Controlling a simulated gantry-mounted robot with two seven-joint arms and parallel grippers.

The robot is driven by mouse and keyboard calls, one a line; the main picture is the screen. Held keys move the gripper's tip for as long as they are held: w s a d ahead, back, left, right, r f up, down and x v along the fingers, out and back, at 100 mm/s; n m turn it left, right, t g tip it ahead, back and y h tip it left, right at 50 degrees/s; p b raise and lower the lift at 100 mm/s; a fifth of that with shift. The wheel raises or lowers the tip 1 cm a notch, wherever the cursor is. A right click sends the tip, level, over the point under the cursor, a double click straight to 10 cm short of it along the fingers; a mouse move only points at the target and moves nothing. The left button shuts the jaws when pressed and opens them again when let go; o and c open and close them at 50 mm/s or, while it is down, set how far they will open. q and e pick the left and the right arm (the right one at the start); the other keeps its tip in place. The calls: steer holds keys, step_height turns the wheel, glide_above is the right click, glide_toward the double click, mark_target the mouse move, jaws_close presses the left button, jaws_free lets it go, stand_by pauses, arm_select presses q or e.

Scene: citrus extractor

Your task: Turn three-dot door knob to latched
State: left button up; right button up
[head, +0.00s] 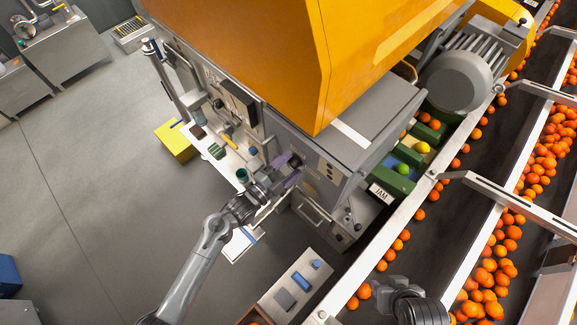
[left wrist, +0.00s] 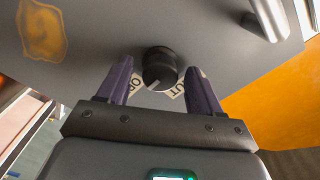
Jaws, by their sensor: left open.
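The black round door knob (head: 296,160) is on the grey door with dots (head: 325,166), on the front of the machine under the orange housing. In the left wrist view the knob (left wrist: 160,68) has a white pointer line toward the lower left, at a label reading "OP". A second label, partly hidden, ends in "UT" at its lower right. My left gripper (head: 285,176) is open, its two purple fingers on either side of the knob with a gap to each. It also shows in the left wrist view (left wrist: 158,66).
A white shelf (head: 222,160) with a green cup (head: 242,175) and tools is left of the door. A conveyor (head: 455,200) with oranges runs along the right. A tray (head: 300,285) with blue and grey pieces stands below.

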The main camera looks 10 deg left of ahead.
arm_select(q)
steer(key=c, duration=1.1)
steer(key=shift+o, duration=0.2)
steer(key=shift+n, duration=0.4)
steer(key=n+p, duration=0.1)
steer(key=n, duration=0.2)
steer(key=shift+n+p, duration=0.3)
steer(key=n+p, duration=0.1)
steer(key=n, duration=0.3)
steer(key=shift+n, duration=0.3)
steer(key=n+p, duration=0.2)
steer(key=n, duration=0.2)
steer(key=shift+r+n, duration=0.1)
steer(key=shift+n, duration=0.2)
steer(key=n+p, duration=0.1)
steer(key=n, duration=0.3)
steer(key=shift+n, duration=0.3)
